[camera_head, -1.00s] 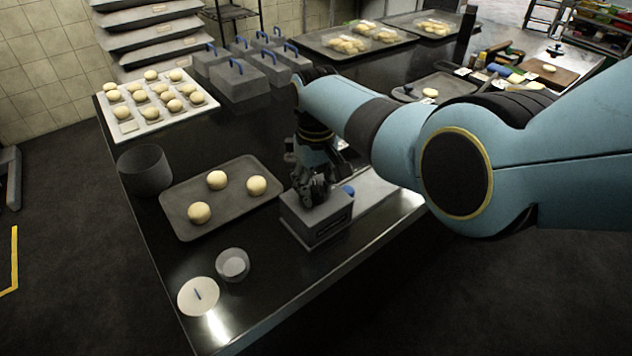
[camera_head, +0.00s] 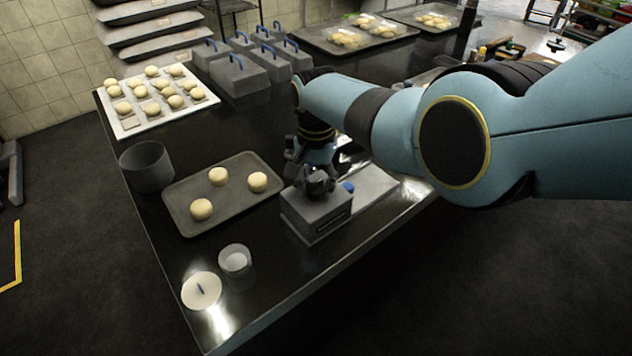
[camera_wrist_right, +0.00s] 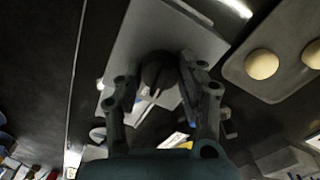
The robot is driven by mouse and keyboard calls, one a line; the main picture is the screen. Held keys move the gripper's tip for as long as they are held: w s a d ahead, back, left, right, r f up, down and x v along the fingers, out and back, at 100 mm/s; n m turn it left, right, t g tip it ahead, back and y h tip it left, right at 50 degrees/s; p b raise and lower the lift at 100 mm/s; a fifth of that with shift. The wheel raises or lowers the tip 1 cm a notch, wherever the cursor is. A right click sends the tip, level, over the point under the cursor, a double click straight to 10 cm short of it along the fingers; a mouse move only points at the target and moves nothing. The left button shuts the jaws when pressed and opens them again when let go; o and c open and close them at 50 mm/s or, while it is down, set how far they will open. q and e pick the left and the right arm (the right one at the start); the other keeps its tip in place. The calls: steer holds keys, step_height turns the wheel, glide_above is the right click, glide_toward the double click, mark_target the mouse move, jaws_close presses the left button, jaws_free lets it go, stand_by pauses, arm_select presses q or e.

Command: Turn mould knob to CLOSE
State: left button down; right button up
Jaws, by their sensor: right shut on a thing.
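The mould is a grey box (camera_head: 316,218) near the front edge of the dark table, with a dark slot in its front face. My right gripper (camera_head: 318,186) points down onto its top and covers most of the knob. In the right wrist view the dark round knob (camera_wrist_right: 158,70) sits between the two fingers of the gripper (camera_wrist_right: 160,82), over the pale box top (camera_wrist_right: 150,28). The gripper is shut on the knob. No OPEN or CLOSE marking can be read. My left gripper is not in view.
A tray (camera_head: 235,215) with three dough balls lies left of the mould. A blue part (camera_head: 348,187) and pale plate (camera_head: 378,186) lie right of the gripper.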

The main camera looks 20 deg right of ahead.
mark_target(316, 183)
steer(key=shift+m, duration=0.8)
steer(key=o, duration=1.2)
steer(key=shift+r, duration=0.1)
step_height(316, 183, up, 12)
steer(key=shift+f, duration=0.2)
